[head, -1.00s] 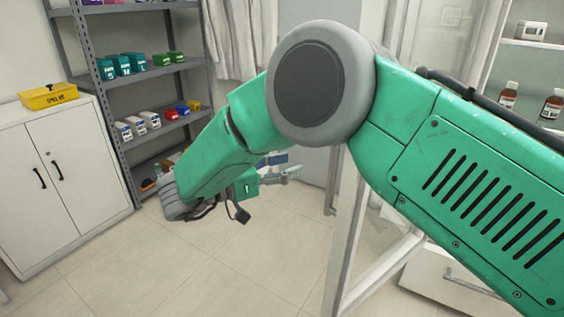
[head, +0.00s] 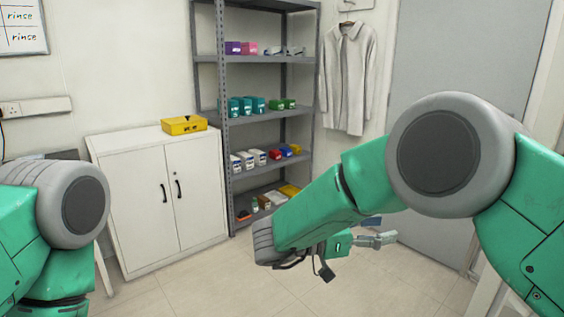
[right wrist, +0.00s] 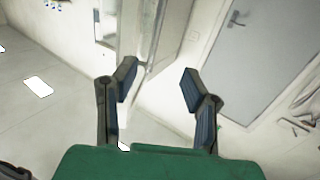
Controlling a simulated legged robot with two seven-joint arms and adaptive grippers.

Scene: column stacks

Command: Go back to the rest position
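My right gripper (right wrist: 158,88) shows in the right wrist view with its two dark fingers spread apart and nothing between them. In the head view the right arm comes in from the right and bends down, and its gripper (head: 385,240) is small beyond the forearm, over the floor. It touches nothing that I can see. My left arm shows only in part at the left edge of the head view, and its gripper is out of the picture.
A grey shelf rack (head: 223,115) with coloured boxes stands against the back wall. A white cabinet (head: 140,205) with a yellow box (head: 184,125) on top is left of it. A grey door (head: 455,60) and a hanging white coat (head: 347,80) are at the right. The floor (head: 200,285) ahead is clear.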

